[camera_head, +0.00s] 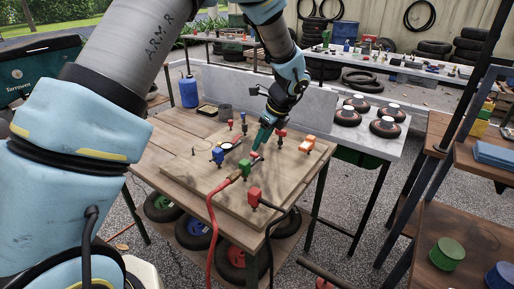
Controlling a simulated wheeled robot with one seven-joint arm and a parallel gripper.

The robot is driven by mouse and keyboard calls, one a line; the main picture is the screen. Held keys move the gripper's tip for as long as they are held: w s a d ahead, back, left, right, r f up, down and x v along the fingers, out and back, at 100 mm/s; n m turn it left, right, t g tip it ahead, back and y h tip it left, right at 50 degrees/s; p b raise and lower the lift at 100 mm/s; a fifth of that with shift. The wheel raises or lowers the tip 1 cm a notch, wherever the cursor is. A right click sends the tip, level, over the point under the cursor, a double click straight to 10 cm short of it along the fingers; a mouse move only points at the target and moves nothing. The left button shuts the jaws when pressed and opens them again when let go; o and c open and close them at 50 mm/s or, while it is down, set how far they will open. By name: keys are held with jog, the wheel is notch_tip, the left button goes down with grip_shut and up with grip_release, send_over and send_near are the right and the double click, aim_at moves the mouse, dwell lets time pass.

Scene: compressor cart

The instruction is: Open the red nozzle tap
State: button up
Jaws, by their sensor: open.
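A wooden board (205,190) lies on the workbench and carries several small coloured fittings. A red hose (212,230) rises over the front edge to a fitting near the board's middle, with a green part (247,171) beside it. A small red piece (256,156) sits just beyond the green part; it looks like the nozzle tap, but it is too small to be sure. My gripper (258,150) is open and points down at this red piece. Its tips are at or very near it; I cannot tell whether they touch. The tap's handle position is not clear.
A blue fitting (217,155) is left of my gripper and an orange block (307,143) is to the right. A blue bottle (189,92) stands behind the board. Black wheels are on the grey table behind right.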

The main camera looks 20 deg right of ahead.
aim_at(255, 154)
jog(key=shift+p+x, duration=0.45)
jog(key=shift+x, duration=1.95)
grip_shut()
